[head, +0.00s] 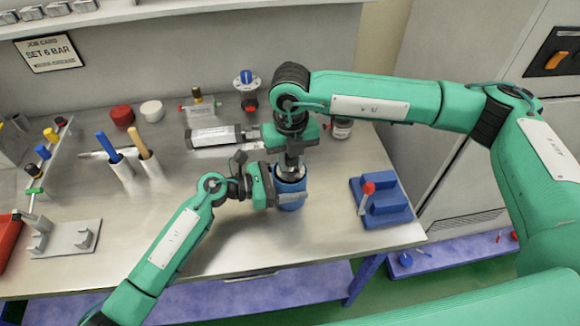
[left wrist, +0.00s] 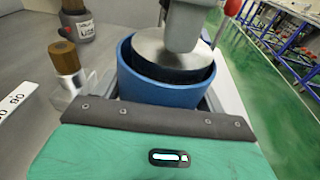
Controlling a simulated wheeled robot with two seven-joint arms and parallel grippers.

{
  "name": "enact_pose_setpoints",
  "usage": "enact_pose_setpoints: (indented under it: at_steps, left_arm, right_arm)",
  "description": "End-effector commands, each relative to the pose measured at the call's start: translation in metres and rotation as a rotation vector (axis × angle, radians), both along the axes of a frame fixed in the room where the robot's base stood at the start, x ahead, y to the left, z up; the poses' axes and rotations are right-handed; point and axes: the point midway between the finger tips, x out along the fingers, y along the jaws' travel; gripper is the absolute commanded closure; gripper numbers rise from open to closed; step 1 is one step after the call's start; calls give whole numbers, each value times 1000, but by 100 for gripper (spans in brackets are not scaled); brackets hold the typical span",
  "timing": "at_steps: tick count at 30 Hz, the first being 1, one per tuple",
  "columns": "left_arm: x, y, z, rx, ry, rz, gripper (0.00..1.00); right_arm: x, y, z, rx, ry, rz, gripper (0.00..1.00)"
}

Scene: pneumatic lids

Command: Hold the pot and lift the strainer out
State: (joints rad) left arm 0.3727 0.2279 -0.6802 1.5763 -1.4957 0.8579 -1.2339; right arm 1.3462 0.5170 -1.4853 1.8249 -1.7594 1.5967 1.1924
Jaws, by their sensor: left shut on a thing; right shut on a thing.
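The blue pot (head: 291,202) stands near the front middle of the metal bench, and fills the middle of the left wrist view (left wrist: 150,92). My left gripper (head: 277,188) is shut on the pot from its left side. The strainer (left wrist: 165,62) sits inside the pot, with a silver top and a dark side; its top shows near the pot's rim. My right gripper (head: 292,163) comes down from above and is shut on the strainer. The grip point and the strainer's lower part are hidden.
A blue block with a red-knobbed lever (head: 384,203) stands right of the pot. Tubes with blue and wooden handles (head: 148,160) stand left. The bench front left of the pot is mostly clear.

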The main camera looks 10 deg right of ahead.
Motion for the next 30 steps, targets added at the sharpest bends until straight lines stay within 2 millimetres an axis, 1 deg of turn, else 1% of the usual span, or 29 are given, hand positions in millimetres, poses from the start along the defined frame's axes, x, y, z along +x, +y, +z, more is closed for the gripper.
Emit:
enact_pose_setpoints:
  at_steps: [1,3,6,10,15,22,23,24,26,30]
  left_arm:
    - [0,2,-4,7,2,3,48]
    - [1,2,-5,9,3,3,48]
    - [1,2,-6,10,4,5,48]
    - [0,2,-7,12,6,4,48]
    - [0,3,-8,13,7,4,48]
    - [0,3,-9,14,7,4,48]
    - [0,3,-9,14,8,4,22]
    - [0,3,-8,14,7,4,14]
    - [0,3,-7,12,7,4,3]
    - [0,2,-6,10,5,4,3]
  right_arm:
    - [1,0,13,3,-6,0,100]
    - [1,1,29,3,-7,0,100]
    - [2,1,49,4,-8,1,100]
    - [2,1,69,3,-8,1,100]
    - [1,1,80,3,-6,1,100]
    - [1,1,81,4,-7,1,100]
    - [1,1,81,4,-7,1,100]
    - [1,1,81,4,-7,1,100]
    - [1,1,81,4,-7,1,100]
    - [1,1,81,4,-7,1,100]
